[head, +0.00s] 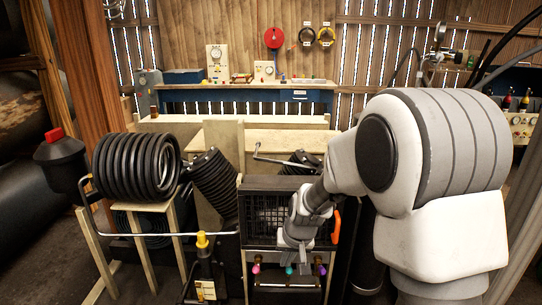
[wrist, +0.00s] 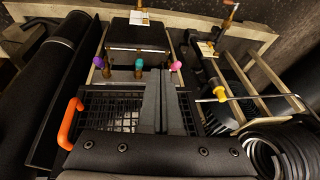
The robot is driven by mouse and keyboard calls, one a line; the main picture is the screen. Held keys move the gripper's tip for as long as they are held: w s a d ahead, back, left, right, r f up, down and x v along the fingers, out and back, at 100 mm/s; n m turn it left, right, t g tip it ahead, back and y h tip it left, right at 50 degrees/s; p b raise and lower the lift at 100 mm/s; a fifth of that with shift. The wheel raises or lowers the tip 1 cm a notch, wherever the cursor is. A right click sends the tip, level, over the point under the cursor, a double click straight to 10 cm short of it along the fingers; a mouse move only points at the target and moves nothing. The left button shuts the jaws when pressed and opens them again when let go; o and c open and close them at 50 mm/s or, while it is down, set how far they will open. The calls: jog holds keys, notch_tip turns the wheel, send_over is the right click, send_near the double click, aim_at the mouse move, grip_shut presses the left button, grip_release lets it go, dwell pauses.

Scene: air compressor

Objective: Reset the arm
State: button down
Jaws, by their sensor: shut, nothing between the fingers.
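My gripper (head: 297,262) hangs in front of the black compressor frame in the head view, with my arm reaching in from the right. In the wrist view its two dark fingers (wrist: 160,78) lie side by side, shut with nothing between them. Behind the fingertips is a row of knobs: purple (wrist: 98,62), teal (wrist: 138,65) and pink (wrist: 176,66). The fingers appear over the black mesh grille (wrist: 105,105). I cannot tell whether they touch anything. An orange handle (head: 336,226) is beside the grille, and it also shows in the wrist view (wrist: 68,123).
Black coiled hose (head: 135,168) rests on a wooden stand at the left. A yellow-topped device (head: 203,262) stands left of the compressor. A dark cylinder (wrist: 38,85) stands along its other side. A blue workbench (head: 250,96) is at the back. Bare floor shows at the lower left.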

jog(key=s+d+f+v, duration=0.1)
jog(key=s+v, duration=0.1)
jog(key=v, duration=0.8)
jog(key=s+d+r+t+h, duration=0.1)
jog(key=s+d+r, duration=0.35)
jog(key=s, duration=0.55)
jog(key=s+d+r+t+h, duration=0.1)
jog(key=s+d+r, duration=0.2)
jog(key=s+r, duration=0.5)
notch_tip(320, 180, up, 10)
jog(key=s+p, duration=0.2)
jog(key=p, duration=1)
jog(key=shift+s+r+p, duration=0.2)
jog(key=shift+s+p, duration=0.15)
jog(key=shift+s, duration=0.05)
